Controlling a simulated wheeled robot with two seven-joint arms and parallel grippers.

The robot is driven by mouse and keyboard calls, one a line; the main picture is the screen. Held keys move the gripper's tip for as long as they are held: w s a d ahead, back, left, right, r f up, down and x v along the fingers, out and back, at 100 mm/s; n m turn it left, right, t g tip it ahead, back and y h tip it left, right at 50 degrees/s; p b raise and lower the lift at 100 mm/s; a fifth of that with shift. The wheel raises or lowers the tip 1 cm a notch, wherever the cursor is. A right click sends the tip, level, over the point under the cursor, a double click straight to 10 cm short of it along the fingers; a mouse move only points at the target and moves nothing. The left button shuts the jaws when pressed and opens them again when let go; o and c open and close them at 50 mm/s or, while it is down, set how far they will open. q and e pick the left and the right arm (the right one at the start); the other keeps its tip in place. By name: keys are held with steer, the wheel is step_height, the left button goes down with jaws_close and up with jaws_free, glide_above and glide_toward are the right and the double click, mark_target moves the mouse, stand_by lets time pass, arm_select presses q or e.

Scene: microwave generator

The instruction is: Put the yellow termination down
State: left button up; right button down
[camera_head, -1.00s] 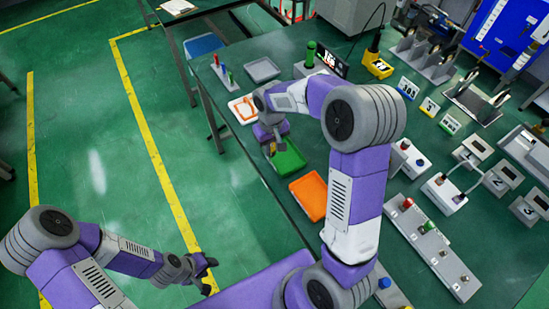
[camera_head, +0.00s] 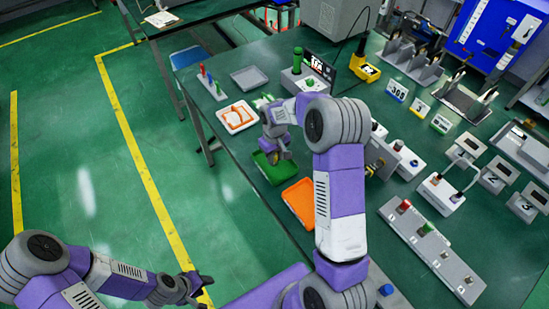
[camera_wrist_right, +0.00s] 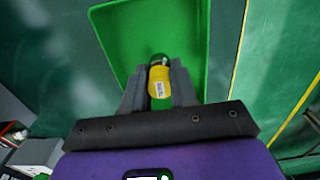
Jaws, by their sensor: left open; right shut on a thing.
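My right gripper (camera_wrist_right: 158,92) is shut on the yellow termination (camera_wrist_right: 160,78), a small cylinder with a yellow band, white label and dark green end. In the right wrist view it lies in front of the green tray (camera_wrist_right: 118,40). In the head view the right gripper (camera_head: 276,157) is over the green tray (camera_head: 268,176), hiding part of it. I cannot tell whether the termination touches the tray floor. My left gripper (camera_head: 200,283) is open and empty at the lower left, away from the table.
An orange tray (camera_head: 299,201) lies in front of the green one. A white tray with an orange outline (camera_head: 237,117) and a grey tray (camera_head: 249,78) are behind. A grey block with several connectors (camera_head: 432,253) and small devices stand to the right.

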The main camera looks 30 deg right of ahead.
steer(key=shift+f, duration=0.25)
steer(key=shift+s+f+b, duration=0.2)
steer(key=shift+f+b, duration=0.15)
steer(key=shift+f, duration=0.25)
steer(key=c, duration=1.2)
jaws_free()
steer(key=shift+c, duration=0.2)
steer(key=o, duration=0.3)
steer(key=shift+w+f, duration=0.1)
steer(key=shift+w, duration=0.1)
steer(key=shift+o, duration=0.2)
steer(key=shift+r, duration=0.25)
steer(key=shift+r, duration=0.25)
step_height(320, 180, up, 13)
steer(key=p, duration=0.3)
steer(key=shift+f, duration=0.15)
steer(key=shift+f, duration=0.15)
